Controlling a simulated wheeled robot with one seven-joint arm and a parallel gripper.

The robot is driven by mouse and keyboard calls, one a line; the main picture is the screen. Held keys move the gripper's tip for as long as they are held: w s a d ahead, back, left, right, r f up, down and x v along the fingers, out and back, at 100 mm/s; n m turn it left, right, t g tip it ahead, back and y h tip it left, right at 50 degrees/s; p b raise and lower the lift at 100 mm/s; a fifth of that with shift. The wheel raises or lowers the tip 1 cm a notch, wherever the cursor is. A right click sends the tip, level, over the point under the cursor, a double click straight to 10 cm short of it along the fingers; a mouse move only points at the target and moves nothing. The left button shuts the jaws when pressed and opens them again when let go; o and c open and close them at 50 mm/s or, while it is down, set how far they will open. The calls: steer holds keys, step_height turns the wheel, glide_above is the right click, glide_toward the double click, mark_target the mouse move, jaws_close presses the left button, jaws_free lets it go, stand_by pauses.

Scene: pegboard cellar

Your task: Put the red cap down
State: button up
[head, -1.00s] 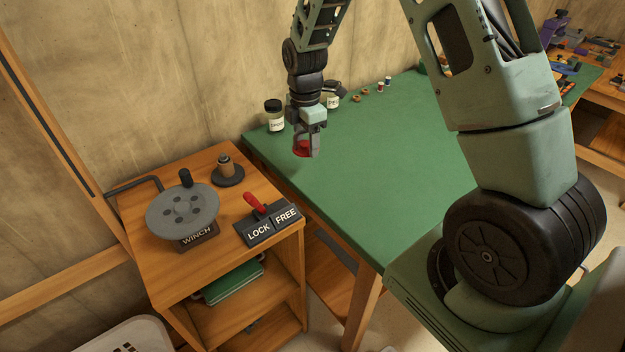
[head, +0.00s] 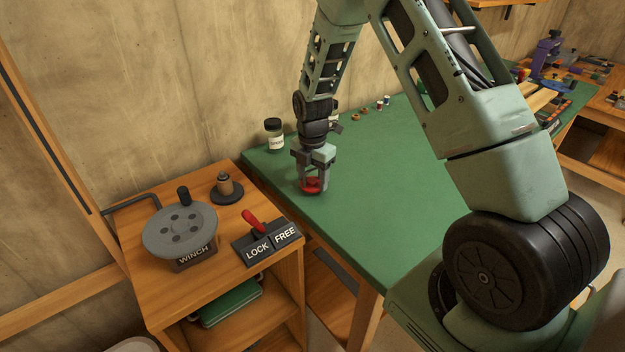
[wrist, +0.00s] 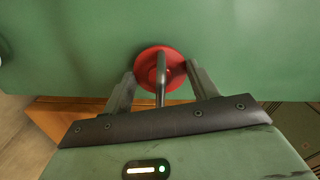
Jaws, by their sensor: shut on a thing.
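The red cap (head: 309,188) is a round red disc, held low at the left end of the green tabletop (head: 375,200). My gripper (head: 312,180) points down with its fingers on either side of the cap, shut on it. In the wrist view the cap (wrist: 147,62) shows between the fingertips of my gripper (wrist: 160,78), with a thin grey bar in front of it. The green surface lies right behind it. I cannot tell whether the cap's underside touches the tabletop.
A dark-lidded jar (head: 275,135) stands behind my gripper, with another partly hidden jar beside it. Small spools (head: 383,102) lie farther back. A wooden cabinet at left carries a winch wheel (head: 180,230) and a red-handled LOCK/FREE switch (head: 266,243). The tabletop's middle is clear.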

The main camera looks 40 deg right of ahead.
steer(key=shift+f, duration=0.75)
steer(key=shift+f, duration=0.1)
steer(key=o, duration=1)
steer(key=shift+c, duration=0.2)
